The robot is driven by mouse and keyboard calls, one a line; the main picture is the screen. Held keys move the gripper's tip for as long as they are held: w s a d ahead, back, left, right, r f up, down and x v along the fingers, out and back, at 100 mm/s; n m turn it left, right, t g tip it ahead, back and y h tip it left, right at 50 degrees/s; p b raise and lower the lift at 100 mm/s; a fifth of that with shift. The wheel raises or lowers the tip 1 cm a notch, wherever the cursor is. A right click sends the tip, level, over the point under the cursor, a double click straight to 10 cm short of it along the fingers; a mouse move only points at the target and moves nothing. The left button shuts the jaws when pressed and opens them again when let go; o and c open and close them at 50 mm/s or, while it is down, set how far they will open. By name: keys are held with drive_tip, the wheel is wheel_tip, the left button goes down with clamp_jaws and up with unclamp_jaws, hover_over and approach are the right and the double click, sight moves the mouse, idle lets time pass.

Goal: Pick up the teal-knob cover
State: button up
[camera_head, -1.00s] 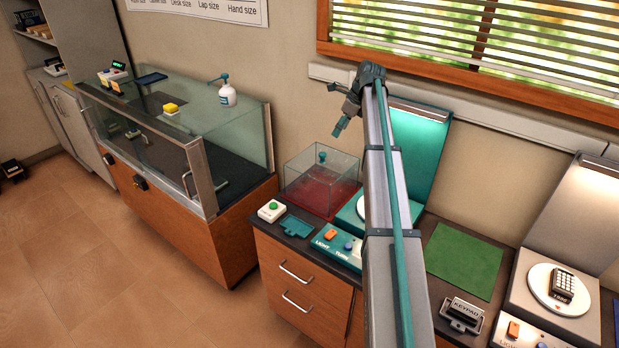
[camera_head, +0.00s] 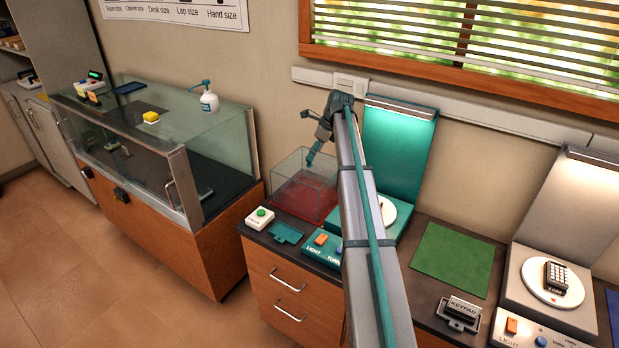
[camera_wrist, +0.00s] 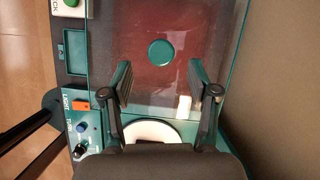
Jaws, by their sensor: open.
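The clear box-shaped cover (camera_head: 290,183) stands over a red base (camera_head: 300,203) on the dark counter. Its round teal knob (camera_wrist: 160,53) shows from above in the wrist view, just beyond the gap between my fingertips. My gripper (camera_wrist: 159,76) is open and empty, with one finger to each side and the knob ahead of it, apart from both. In the head view my gripper (camera_head: 311,160) points down over the cover's top and hides the knob or merges with it. I cannot tell the exact height gap.
A white turntable (camera_wrist: 150,131) and a teal panel (camera_head: 397,150) stand right of the cover. A green-button box (camera_head: 260,217) and small teal tray (camera_head: 285,233) are in front. A glass display case (camera_head: 215,150) is left. The wall is close behind the cover.

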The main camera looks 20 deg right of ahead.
drive_tip(key=shift+p+x, duration=0.85)
drive_tip(key=shift+x, duration=1.4)
clamp_jaws()
drive_tip(key=shift+w, duration=0.1)
